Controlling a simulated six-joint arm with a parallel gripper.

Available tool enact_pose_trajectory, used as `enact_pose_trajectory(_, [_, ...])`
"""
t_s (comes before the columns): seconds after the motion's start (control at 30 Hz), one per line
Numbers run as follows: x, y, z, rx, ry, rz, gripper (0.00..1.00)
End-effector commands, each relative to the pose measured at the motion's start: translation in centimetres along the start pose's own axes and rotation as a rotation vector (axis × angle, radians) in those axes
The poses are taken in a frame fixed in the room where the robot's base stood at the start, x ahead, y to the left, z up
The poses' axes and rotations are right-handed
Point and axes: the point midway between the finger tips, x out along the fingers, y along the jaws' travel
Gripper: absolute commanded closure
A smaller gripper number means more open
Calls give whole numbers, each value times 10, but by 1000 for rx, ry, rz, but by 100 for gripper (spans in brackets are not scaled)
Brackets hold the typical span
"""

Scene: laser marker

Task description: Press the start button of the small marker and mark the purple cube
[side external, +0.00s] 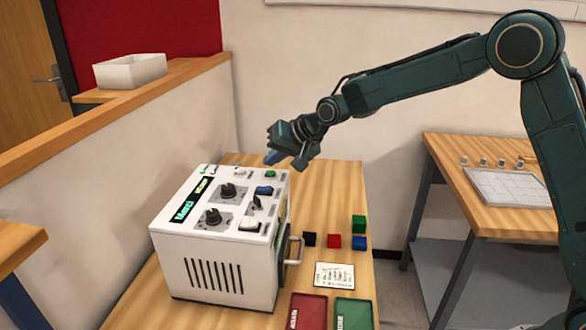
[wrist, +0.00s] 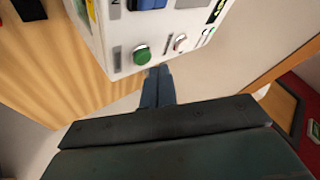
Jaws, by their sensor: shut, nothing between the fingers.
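The small marker is a white box (side external: 222,240) on the wooden table, with knobs and switches on top and a handle on its right side. A round green button (wrist: 141,55) shows on its panel in the wrist view; a green button (side external: 270,174) also shows at the top's far edge in the side view. My gripper (side external: 274,157) is shut and empty, above that far edge. In the wrist view its fingertips (wrist: 157,74) appear just beside the green button; contact cannot be told. No purple cube is visible; the marker's inside is hidden.
Black (side external: 309,240), red (side external: 333,241), green (side external: 358,223) and blue (side external: 359,243) cubes sit right of the marker. A printed card (side external: 334,275), a red tray (side external: 307,311) and a green tray (side external: 353,314) lie nearer. A low wall (side external: 110,170) stands left.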

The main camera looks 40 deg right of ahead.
Motion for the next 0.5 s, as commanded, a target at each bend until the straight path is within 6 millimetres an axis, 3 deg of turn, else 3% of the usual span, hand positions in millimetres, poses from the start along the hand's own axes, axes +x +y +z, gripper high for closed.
enact_pose_trajectory(0.5, [5,4,4,0,-1,1,100])
